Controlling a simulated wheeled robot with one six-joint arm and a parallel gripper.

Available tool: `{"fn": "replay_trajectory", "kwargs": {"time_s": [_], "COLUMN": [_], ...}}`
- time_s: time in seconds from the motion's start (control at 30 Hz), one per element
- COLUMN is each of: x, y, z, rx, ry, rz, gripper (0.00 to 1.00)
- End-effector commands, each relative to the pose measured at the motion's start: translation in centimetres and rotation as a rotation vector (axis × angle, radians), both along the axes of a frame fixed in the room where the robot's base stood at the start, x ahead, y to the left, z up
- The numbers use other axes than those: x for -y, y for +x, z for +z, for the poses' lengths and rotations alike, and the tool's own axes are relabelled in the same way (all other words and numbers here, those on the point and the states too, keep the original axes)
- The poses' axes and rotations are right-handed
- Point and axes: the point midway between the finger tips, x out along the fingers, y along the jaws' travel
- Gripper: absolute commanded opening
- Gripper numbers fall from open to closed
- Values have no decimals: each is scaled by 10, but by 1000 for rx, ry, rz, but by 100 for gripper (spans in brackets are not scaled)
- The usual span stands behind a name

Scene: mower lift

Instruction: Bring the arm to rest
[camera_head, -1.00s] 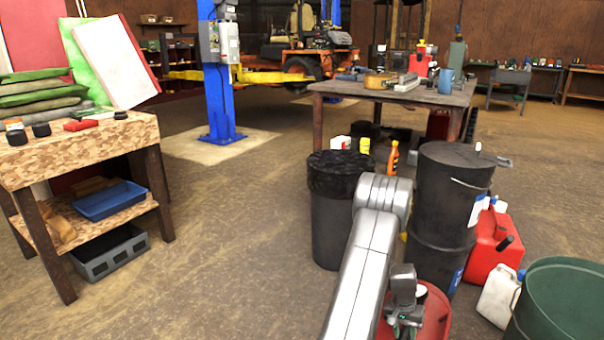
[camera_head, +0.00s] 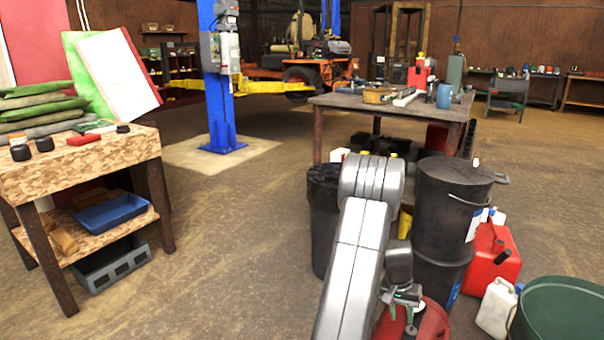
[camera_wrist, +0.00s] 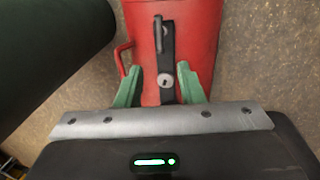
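My gripper (camera_wrist: 160,88) shows in the wrist view with its two green fingers apart and nothing held between them. A red container (camera_wrist: 205,30) with a black strap and a round metal fitting lies beyond the fingertips. In the head view my arm is bent, with its elbow raised in front of the dark bins. My gripper (camera_head: 408,318) hangs low at the bottom, over a red object (camera_head: 432,326) that is partly cut off by the frame edge.
Stacked black buckets (camera_head: 450,200) and a dark bin (camera_head: 322,225) stand close by the arm. A red fuel can (camera_head: 495,255), a white jug (camera_head: 496,308) and a green tub (camera_head: 560,315) are at the right. A wooden workbench (camera_head: 85,165) stands left. The floor between is clear.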

Motion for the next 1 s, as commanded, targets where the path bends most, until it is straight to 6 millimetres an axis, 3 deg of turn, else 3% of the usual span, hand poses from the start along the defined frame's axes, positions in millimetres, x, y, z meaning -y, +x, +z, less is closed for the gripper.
{"fn": "replay_trajectory", "kwargs": {"time_s": [0.03, 0.1, 0.67, 1.0], "x": [2, 5, 24, 25], "y": [-3, -4, -15, -13], "z": [-18, -33, -144, -138], "rx": [-5, -5, -3, 0], "ry": [2, 2, 2, 0], "rz": [-1, -2, -3, -347], "gripper": [35, 35, 35, 35]}}
